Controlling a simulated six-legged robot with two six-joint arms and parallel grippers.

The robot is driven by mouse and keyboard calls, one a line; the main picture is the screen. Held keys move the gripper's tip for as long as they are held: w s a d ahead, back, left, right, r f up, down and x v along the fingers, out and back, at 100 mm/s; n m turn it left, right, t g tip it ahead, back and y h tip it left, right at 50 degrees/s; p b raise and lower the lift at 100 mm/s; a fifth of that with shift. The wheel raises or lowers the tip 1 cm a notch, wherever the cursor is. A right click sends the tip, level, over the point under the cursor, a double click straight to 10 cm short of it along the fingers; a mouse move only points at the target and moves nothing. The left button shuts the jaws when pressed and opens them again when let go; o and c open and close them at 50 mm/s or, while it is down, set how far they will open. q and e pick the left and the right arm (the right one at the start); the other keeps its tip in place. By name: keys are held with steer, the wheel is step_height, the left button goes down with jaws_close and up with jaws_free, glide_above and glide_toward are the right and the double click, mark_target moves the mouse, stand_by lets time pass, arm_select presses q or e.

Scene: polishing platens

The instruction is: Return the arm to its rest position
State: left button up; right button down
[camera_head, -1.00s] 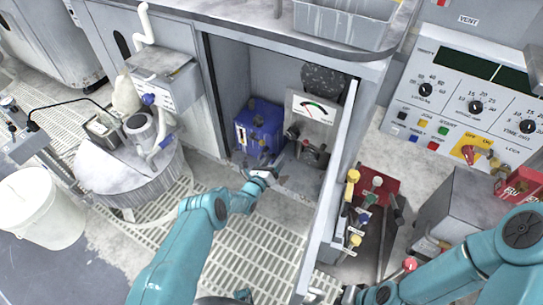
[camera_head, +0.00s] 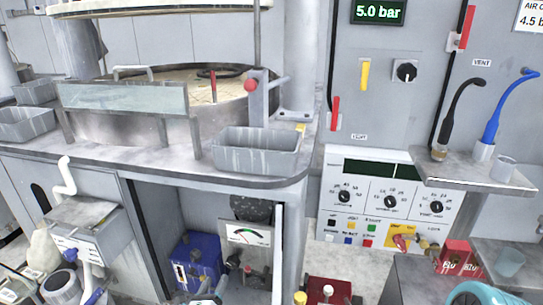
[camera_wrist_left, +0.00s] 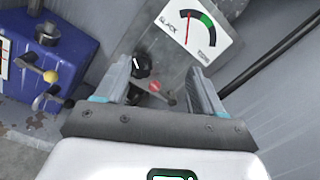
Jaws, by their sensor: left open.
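My left gripper (camera_wrist_left: 160,88) is open in the left wrist view, with nothing held between its two fingers. Behind the fingers are a black knob (camera_wrist_left: 141,66) and a lever with a red tip (camera_wrist_left: 154,87); I cannot tell whether the fingers touch them. In the head view, only a small part of my left gripper (camera_head: 218,290) shows at the bottom edge, by the open cabinet. My right arm (camera_head: 478,294) shows as a teal joint at the bottom right, and its gripper is out of frame.
A blue box (camera_head: 197,262) and a dial gauge (camera_head: 247,234) are inside the cabinet. Its open door (camera_head: 278,255) stands to their right. A grey tray (camera_head: 257,152) sits on the bench above. A control panel (camera_head: 385,200) and a shelf (camera_head: 470,172) are at the right.

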arm_select(q)
step_height(320, 180, up, 10)
steer(key=s+d+n+g+p, duration=0.1)
steer(key=d+n+g+p, duration=0.1)
steer(key=p, duration=0.1)
steer(key=s+d+f+n+g+p, duration=0.1)
steer(key=s+n+g, duration=0.4)
steer(key=s+n, duration=0.6)
steer(key=s+d+n+g+p, duration=0.1)
steer(key=s+d+n+g, duration=0.2)
steer(key=s+n, duration=0.7)
steer(key=s+d+f+n+g+p, duration=0.1)
steer(key=s+d+n+g, duration=0.2)
steer(key=s+n+g, duration=0.5)
steer(key=s+n, duration=0.3)
steer(key=s, duration=1)
steer(key=shift+f+n+p, duration=0.3)
steer(key=shift+p, duration=0.1)
arm_select(e)
step_height(320, 180, up, 8)
